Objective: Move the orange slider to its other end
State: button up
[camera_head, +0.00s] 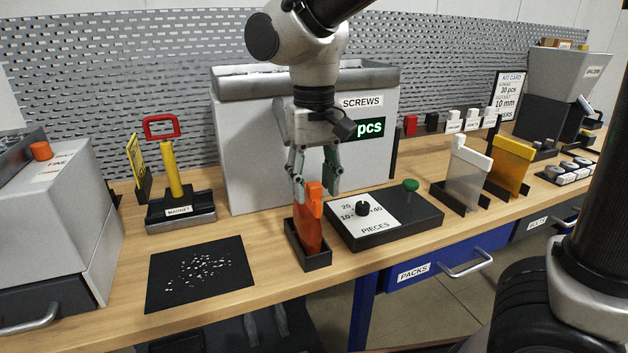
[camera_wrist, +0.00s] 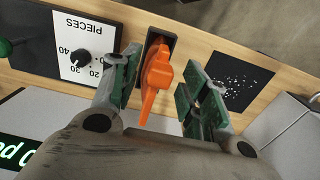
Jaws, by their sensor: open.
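An orange upright piece with a narrow top (camera_head: 312,222) stands in a small black open-topped holder (camera_head: 317,264) near the table's front edge. My gripper (camera_head: 317,192) is open, pointing down, with a finger to each side of the orange piece's upper part. In the wrist view the orange piece (camera_wrist: 156,78) lies between the two open fingers (camera_wrist: 163,82), with a gap on each side. A separate orange knob (camera_head: 41,150) sits on top of the grey box at the left, beside a label that reads FINE; my gripper is far from it.
A black PIECES dial box (camera_head: 425,217) with a green button stands right of the holder. A dark mat with small bits (camera_head: 170,287) and a magnet stand (camera_head: 178,217) are on the left. The large SCREWS bin (camera_head: 240,150) is close behind my gripper.

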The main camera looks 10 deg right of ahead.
grip_shut()
jog(key=w, duration=0.3)
jog(key=w+a, duration=0.1)
jog(key=w, duration=0.2)
jog(key=w+a, duration=0.1)
jog(key=w, duration=0.2)
jog(key=shift+a, duration=0.25)
grip_release()
jog(key=shift+s, duration=0.1)
jog(key=shift+r, duration=0.1)
notch_tip(320, 180, up, 12)
